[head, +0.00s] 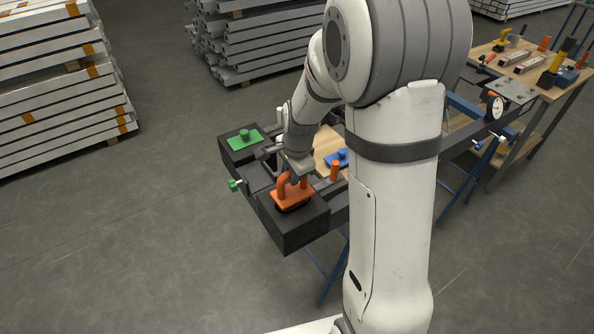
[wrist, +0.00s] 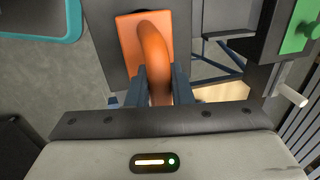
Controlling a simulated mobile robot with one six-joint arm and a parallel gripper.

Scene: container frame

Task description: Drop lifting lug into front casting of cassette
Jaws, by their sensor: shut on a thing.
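The lifting lug (head: 290,200) is orange, with a flat plate and a bent loop handle. My gripper (head: 298,179) is shut on the loop from above. In the wrist view the two dark fingers of my gripper (wrist: 160,78) stand on either side of the orange loop (wrist: 152,45). The plate is over the front casting (head: 305,228), a dark block at the near end of the cassette (head: 258,180). A dark band shows under the plate's near edge. The underside of the lug and the casting's opening are hidden, so I cannot tell how deep it sits.
A green lug (head: 243,138) sits on the far dark block. A blue piece (head: 338,157) and an orange peg (head: 335,171) are right of the cassette. A green-knobbed pin (head: 236,185) sticks out left. A workbench with tools (head: 530,65) stands behind right.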

